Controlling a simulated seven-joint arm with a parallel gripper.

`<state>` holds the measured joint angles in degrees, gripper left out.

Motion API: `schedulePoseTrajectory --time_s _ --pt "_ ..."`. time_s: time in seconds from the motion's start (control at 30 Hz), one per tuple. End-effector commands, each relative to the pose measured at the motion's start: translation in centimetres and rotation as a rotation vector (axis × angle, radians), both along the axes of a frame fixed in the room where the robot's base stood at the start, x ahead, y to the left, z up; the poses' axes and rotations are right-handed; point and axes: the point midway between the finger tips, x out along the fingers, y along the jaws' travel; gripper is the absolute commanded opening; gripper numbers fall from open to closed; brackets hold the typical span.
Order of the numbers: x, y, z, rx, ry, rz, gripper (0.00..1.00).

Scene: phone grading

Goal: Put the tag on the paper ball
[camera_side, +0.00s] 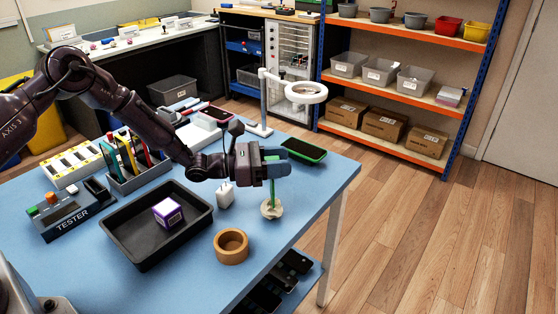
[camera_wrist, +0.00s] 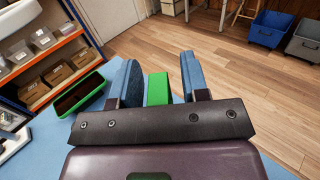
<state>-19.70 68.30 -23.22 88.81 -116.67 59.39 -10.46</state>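The paper ball (camera_side: 271,209) is a crumpled off-white lump on the blue table near its right edge. A narrow green strip, which looks like the tag (camera_side: 273,190), stands upright, its lower end at the top of the ball. My gripper (camera_side: 276,166) is above the ball, with the strip between its fingers. In the wrist view the green piece (camera_wrist: 157,88) lies between the blue fingers of my gripper (camera_wrist: 160,80), with a visible gap at its right side. The fingers look apart rather than closed on it. The ball is hidden in the wrist view.
A wooden ring (camera_side: 231,247), a white charger (camera_side: 225,195) and a black tray (camera_side: 141,241) with a purple box (camera_side: 168,212) are nearby. The front-right tabletop is clear.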

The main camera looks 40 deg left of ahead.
Motion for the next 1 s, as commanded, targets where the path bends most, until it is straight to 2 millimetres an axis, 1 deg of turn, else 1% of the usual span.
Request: schedulePoseTrajectory --time_s 0.17,0.27,0.37,0.6,0.73,0.83,1.0 --pt "0.0 0.0 0.3 0.001 -0.001 0.0 0.42" --pt "-0.6 0.7 0.3 0.001 0.001 0.002 0.42" --pt "-1.8 2.0 0.3 -0.001 0.004 0.004 0.42" --pt "-5.5 5.7 0.3 0.0 0.001 0.004 0.42" --pt "-7.1 7.3 0.3 0.001 0.001 0.003 0.42" --pt "-7.9 8.0 0.3 0.001 0.0 0.001 0.42" --pt "-8.5 8.5 0.3 -0.001 0.001 0.0 0.42"
